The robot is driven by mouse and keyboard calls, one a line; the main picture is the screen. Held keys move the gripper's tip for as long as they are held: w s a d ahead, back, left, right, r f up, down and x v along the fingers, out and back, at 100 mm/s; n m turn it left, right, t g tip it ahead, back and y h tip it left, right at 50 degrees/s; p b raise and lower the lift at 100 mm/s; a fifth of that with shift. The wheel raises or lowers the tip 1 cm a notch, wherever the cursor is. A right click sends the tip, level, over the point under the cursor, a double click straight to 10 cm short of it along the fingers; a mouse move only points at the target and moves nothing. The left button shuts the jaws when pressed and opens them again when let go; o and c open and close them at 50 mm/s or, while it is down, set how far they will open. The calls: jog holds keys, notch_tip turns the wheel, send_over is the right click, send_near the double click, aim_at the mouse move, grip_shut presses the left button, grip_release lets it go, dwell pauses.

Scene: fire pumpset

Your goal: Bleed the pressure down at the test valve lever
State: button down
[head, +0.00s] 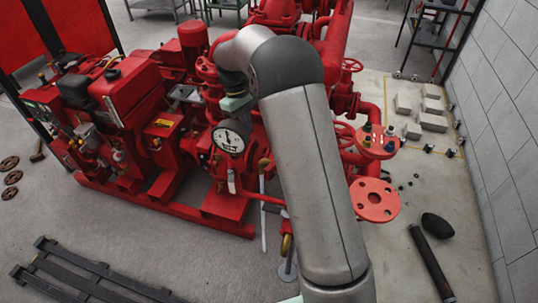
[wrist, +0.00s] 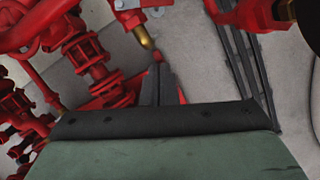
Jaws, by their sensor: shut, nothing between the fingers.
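My gripper (wrist: 158,68) shows in the wrist view as two dark fingers, shut together and empty, pointing up the picture. Its tip is below a brass fitting (wrist: 144,38) on a red pipe and appears apart from it. In the head view, my arm's wrist end is just above the white-faced pressure gauge (head: 229,139); the fingers cannot be made out there. A small pale handle (head: 231,182) hangs below the gauge. A brass fitting (head: 263,165) lies to its right, with a thin grey bar below. I cannot tell which part is the test valve lever.
The red pumpset (head: 190,120) fills the middle, with pipes and flanges close to my gripper. A red flange (head: 374,200) sticks out right of my arm. A black slatted pallet (head: 85,275) lies on the floor at lower left. Grey blocks (head: 432,122) lie at right.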

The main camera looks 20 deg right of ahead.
jog(key=s+d+f+p, duration=0.2)
jog(key=s+f, duration=0.3)
jog(key=f, duration=0.4)
jog(key=shift+s+d+p, duration=0.15)
jog(key=shift+d+p, duration=0.15)
jog(key=shift+d, duration=0.45)
jog(key=shift+f, duration=0.15)
jog(key=shift+a, duration=0.1)
